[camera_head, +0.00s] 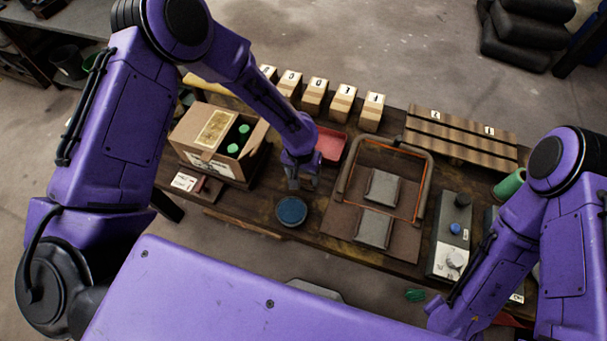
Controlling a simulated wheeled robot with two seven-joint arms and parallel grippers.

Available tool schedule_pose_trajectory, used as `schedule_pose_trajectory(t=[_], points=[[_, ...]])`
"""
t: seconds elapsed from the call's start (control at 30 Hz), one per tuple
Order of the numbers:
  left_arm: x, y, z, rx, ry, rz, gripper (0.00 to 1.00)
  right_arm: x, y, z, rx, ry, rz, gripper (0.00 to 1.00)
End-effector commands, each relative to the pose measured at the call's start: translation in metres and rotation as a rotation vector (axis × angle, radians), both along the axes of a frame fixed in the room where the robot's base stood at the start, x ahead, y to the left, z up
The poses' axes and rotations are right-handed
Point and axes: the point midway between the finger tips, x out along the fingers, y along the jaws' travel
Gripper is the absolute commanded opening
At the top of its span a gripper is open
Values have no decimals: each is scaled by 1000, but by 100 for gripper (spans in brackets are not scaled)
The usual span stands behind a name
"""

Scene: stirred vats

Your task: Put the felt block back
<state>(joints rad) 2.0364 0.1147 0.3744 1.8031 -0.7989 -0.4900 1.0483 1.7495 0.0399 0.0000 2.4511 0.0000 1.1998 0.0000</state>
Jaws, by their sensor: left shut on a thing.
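My left gripper (301,183) points down over the table, between the open cardboard box and the metal frame. It is shut on a small greyish thing, most likely the felt block, which is largely hidden by the jaws. A shallow red tray (329,145) lies just behind and to the right of the gripper. A round blue-topped tin or pad (291,211) stands just in front of it. My right arm is at the right edge, and its gripper does not show.
The cardboard box (205,136) holds green-capped bottles. Several numbered wooden blocks (343,103) line the back, beside a slatted rack (460,138). A control box (449,240) stands at right.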

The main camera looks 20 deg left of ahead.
Motion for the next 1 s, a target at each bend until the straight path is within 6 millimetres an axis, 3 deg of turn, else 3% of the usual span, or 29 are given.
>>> schedule_pose_trajectory(t=[0.13,0.63,0.67,0.7,1.0], points=[[1,0,-19,0,1,0,35,1,0,4,0,-2,0,43],[1,0,-29,0,-1,1,35,1,0,-3,0,-2,0,43],[1,0,-27,0,-1,1,78,1,0,-2,0,-2,0,43],[1,0,-27,0,-1,1,91,1,0,-2,0,-2,0,43],[1,0,-25,0,-1,1,94,1,0,0,0,-2,0,43]])
